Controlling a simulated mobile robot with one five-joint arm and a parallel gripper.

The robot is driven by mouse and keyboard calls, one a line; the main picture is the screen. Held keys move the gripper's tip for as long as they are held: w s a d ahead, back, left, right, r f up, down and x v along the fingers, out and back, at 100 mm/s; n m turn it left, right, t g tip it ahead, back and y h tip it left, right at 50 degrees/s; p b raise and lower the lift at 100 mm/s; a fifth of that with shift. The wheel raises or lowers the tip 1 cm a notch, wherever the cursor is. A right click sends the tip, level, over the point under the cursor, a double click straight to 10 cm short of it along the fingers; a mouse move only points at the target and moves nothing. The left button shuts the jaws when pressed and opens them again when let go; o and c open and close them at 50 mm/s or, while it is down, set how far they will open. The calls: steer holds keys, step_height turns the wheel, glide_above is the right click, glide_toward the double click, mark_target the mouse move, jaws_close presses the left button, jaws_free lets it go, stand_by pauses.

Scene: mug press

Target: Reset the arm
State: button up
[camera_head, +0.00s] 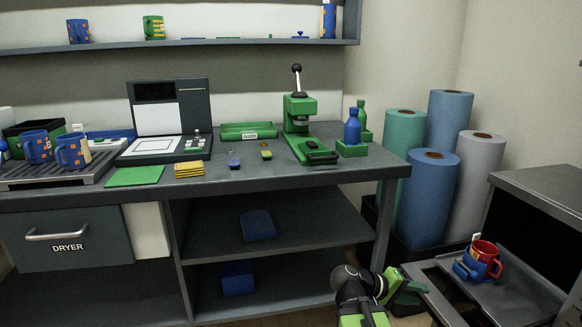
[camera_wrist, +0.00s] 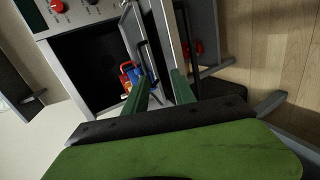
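My gripper (camera_head: 408,288) is low at the bottom right of the head view, in front of the workbench and left of the open-fronted machine. In the wrist view its two green fingers (camera_wrist: 160,82) stand apart with nothing between them. A red mug (camera_head: 484,257) with a blue part around it sits on the dark tray or lowered door (camera_head: 515,303) of that machine. The red mug (camera_wrist: 127,74) and blue part also show in the wrist view, just beyond the left finger. My gripper is apart from the mug.
The workbench (camera_head: 270,182) holds a green press (camera_head: 300,122), a heat plate machine (camera_head: 165,120) and blue mugs on a rack (camera_head: 60,177). Rolls (camera_head: 425,195) stand at the back right. A handle bar (camera_wrist: 165,40) shows near my fingers; wooden floor (camera_wrist: 270,50) is clear at right.

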steer(key=s+a+f+g+y+p, duration=0.1)
steer(key=a+f+y, duration=0.3)
steer(key=a, duration=0.3)
steer(key=s+a+f+m+y, duration=0.1)
steer(key=a+f+y, duration=0.2)
steer(key=a+y, duration=0.25)
steer(key=s+a+f+g+y+p, duration=0.1)
steer(key=a+f+y, duration=0.3)
steer(key=a, duration=0.4)
step_height(320, 180, up, 38)
steer(key=p, duration=3.8)
steer(key=shift+d, duration=0.15)
steer(key=shift+r+h, duration=0.1)
steer(key=shift+h, duration=0.15)
